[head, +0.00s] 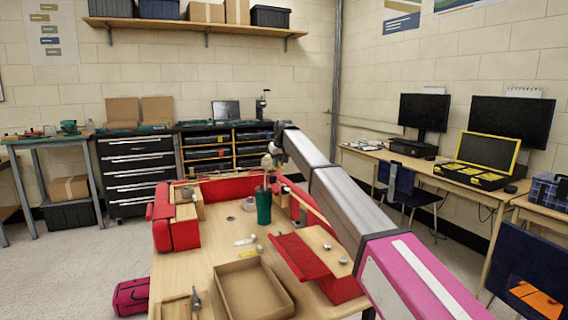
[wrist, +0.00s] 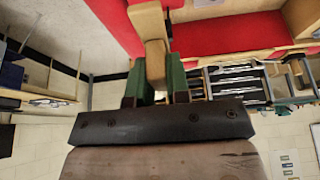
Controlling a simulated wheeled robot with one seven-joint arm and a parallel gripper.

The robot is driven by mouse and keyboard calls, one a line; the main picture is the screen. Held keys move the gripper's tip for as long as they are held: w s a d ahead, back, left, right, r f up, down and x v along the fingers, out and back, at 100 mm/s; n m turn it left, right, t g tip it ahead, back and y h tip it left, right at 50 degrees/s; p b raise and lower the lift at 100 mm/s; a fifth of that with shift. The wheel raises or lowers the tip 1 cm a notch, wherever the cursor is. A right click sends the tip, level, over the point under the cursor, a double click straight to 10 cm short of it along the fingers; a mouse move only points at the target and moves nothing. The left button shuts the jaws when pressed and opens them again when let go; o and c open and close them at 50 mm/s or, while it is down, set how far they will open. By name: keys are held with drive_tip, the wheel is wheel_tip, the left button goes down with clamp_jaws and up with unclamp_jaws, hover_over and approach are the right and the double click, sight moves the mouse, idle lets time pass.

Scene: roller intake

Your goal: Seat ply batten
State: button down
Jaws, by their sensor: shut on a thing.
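In the wrist view, my gripper (wrist: 155,84) has its two green-sided fingers closed on a tan wooden piece, the ply batten (wrist: 154,48). The batten stretches away from the fingers toward a red surface (wrist: 225,35). Whether it touches that surface cannot be told. In the head view, my gripper (head: 268,163) is small and partly hidden at the end of my arm, above the far part of the wooden table. The batten cannot be made out clearly there.
The table (head: 205,265) carries red padded parts (head: 178,228), a red sloping panel (head: 298,257), a green cup-like thing (head: 263,207) and a shallow cardboard tray (head: 252,290). Small loose parts lie between them. Drawer cabinets (head: 140,172) stand behind, with a computer desk (head: 440,180) at the right.

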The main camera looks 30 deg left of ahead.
drive_tip(key=shift+d+f, duration=0.1)
drive_tip(key=shift+f, duration=2.6)
drive_tip(key=shift+f, duration=1.5)
drive_tip(key=c, duration=1.4)
unclamp_jaws()
drive_tip(key=shift+r, duration=1.5)
drive_tip(key=shift+o, duration=0.2)
drive_tip(key=o, duration=0.5)
